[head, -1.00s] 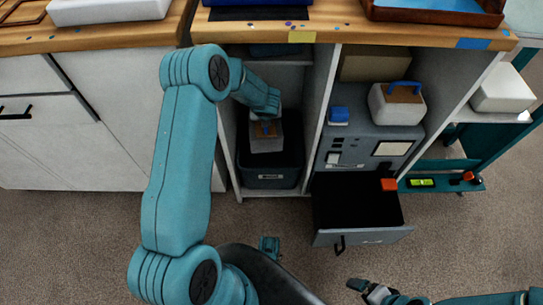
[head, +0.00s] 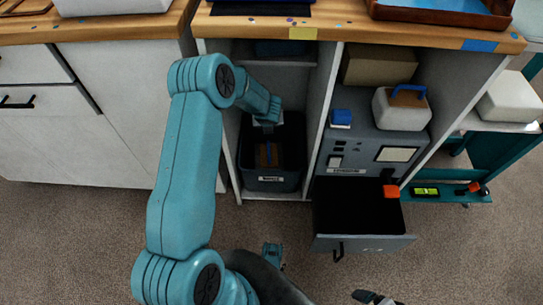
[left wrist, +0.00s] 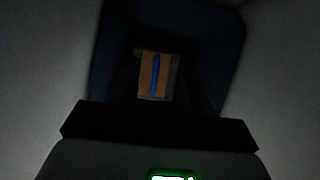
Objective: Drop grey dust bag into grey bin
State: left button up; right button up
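The grey dust bag, with an orange-brown top and a blue strip, (head: 266,160) sits low inside the grey bin (head: 272,184). In the left wrist view the bag (left wrist: 146,78) is below the gripper, between dark finger shapes. The bin is a dark box with a pale label on its front, in the lower cabinet bay. My left gripper (head: 266,128) is above the bag, apart from it, and looks open and empty, though the wrist view is very dark. My right gripper (head: 375,298) shows only partly at the bottom edge.
Cabinet walls stand close on both sides of the bin, with a shelf above. To the right an open drawer (head: 364,243) juts out below a grey panel. A white box with a blue handle (head: 401,108) sits above that panel. The carpet in front is mostly clear.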

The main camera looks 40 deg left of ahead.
pick_arm(q)
jog(key=p+v, duration=0.4)
jog(key=v, duration=1.2)
jog(key=shift+r+p, duration=0.25)
jog(key=shift+p, duration=0.15)
